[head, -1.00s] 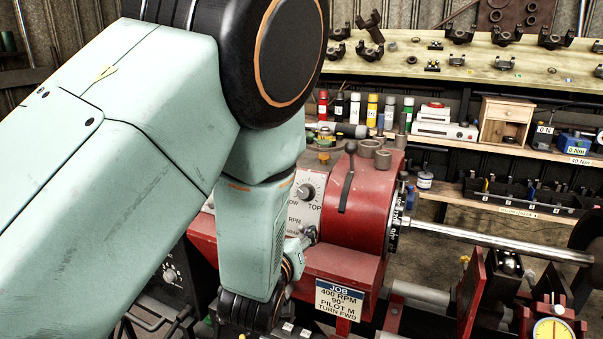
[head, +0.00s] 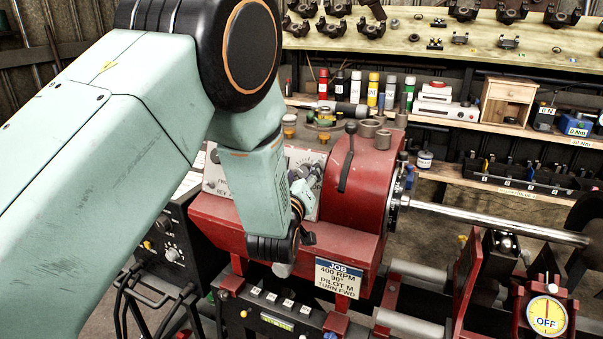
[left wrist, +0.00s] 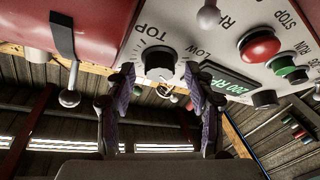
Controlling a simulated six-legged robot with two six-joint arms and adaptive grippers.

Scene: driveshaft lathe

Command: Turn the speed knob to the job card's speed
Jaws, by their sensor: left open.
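The speed knob (left wrist: 160,62) is a dark round knob with a light face, on the white control panel (left wrist: 215,38) between the printed words TOP and LOW. In the left wrist view the panel appears upside down. My left gripper (left wrist: 165,92) is open, its two dark fingers spread to either side just below the knob in the picture; I cannot tell whether they touch it. The green display (left wrist: 226,84) seems to read 200. In the head view my left gripper (head: 302,195) is at the panel and partly hides it. The job card (head: 339,277) reads 400 RPM, 90°, PILOT M, TURN FWD.
A red button (left wrist: 260,45) and a green button (left wrist: 288,69) are close to the display. A black-handled lever (head: 347,160) stands on the red headstock (head: 365,185). A steel shaft (head: 490,222) runs right from it.

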